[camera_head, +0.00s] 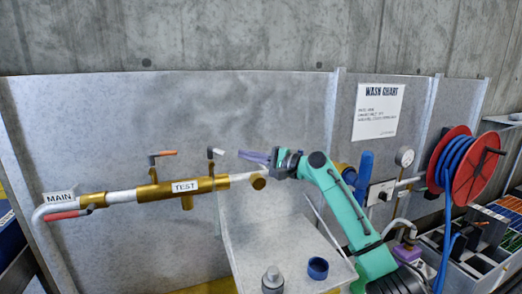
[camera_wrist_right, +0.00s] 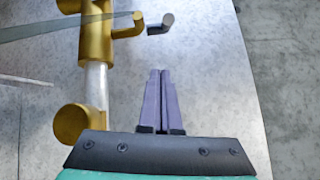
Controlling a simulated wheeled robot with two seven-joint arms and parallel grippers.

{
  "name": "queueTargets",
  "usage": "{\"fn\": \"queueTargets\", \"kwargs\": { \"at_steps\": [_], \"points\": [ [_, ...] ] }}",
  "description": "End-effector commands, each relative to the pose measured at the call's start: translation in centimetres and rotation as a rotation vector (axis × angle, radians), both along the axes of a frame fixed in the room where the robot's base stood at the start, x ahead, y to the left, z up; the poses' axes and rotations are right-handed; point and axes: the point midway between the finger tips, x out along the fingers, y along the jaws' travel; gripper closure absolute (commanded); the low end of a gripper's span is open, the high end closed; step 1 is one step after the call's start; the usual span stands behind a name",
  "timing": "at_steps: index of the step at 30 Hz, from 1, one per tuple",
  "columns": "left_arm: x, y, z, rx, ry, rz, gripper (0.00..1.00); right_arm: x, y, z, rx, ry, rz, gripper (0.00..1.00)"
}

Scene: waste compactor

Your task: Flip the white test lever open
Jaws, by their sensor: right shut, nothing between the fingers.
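The white test lever (camera_head: 217,151) stands on a short upright stem at the right part of the brass pipe fitting labelled TEST (camera_head: 185,186). In the right wrist view, a short pale-ended lever (camera_wrist_right: 166,20) sits beside the brass stub (camera_wrist_right: 128,27). My right gripper (camera_head: 241,154) is shut and empty, pointing left toward the white lever from its right side. In the right wrist view its purple fingers (camera_wrist_right: 160,72) lie together, with a gap between their tips and the lever. My left gripper is not in view.
A red-handled lever (camera_head: 164,153) stands left of the white one, and another red handle (camera_head: 66,215) is by the MAIN label (camera_head: 60,197). A brass pipe end (camera_head: 259,183) lies below my gripper. A grey ledge (camera_head: 285,240) holds a blue cup (camera_head: 318,267).

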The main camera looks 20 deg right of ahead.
Motion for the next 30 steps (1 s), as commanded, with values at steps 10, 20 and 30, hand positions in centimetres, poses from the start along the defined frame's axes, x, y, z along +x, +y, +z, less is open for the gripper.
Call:
{"fn": "queueTargets", "kwargs": {
  "at_steps": [10,20,30],
  "points": [
    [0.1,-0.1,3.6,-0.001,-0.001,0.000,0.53,-0.2,4.1,1.0,-0.004,0.000,-0.002,1.00],
    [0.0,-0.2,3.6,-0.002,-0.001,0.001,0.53,-0.5,4.6,0.8,-0.001,0.000,-0.002,1.00],
    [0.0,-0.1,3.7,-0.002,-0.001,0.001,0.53,-0.6,4.7,0.8,-0.001,-0.001,-0.001,1.00]
  ]
}}
